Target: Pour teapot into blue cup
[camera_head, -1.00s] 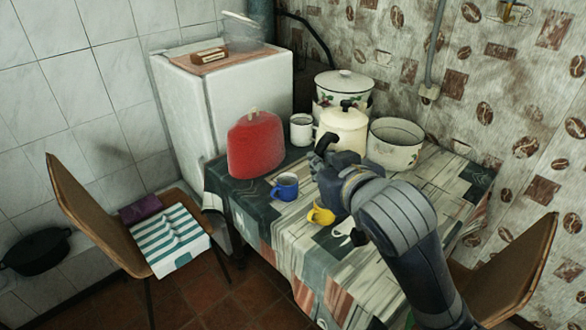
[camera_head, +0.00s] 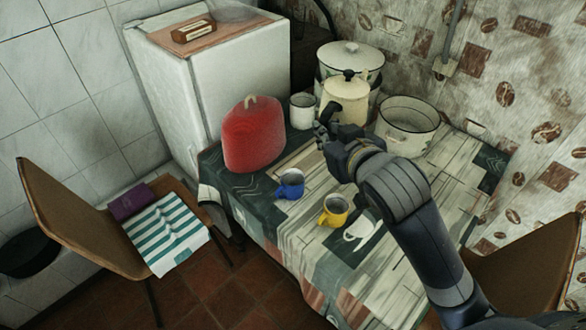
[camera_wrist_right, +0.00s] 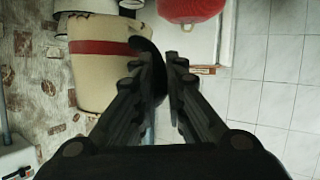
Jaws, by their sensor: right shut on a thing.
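The cream teapot (camera_head: 345,92) with a dark lid knob stands upright at the back of the table, partly behind my right gripper. In the right wrist view it is a cream body (camera_wrist_right: 98,68) with a red band. My right gripper (camera_head: 328,132) is shut on its dark handle (camera_wrist_right: 152,68), beside the body. Whether its base touches the table is hidden. The blue cup (camera_head: 290,185) stands upright on the table, left of and nearer than my right gripper. My left gripper is not in view.
A yellow cup (camera_head: 334,211) stands near the blue cup. A red cozy (camera_head: 254,138), a white mug (camera_head: 302,111), a lidded pot (camera_head: 350,58) and an open white pot (camera_head: 408,124) surround the teapot. The table (camera_head: 300,240) is clear at the front.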

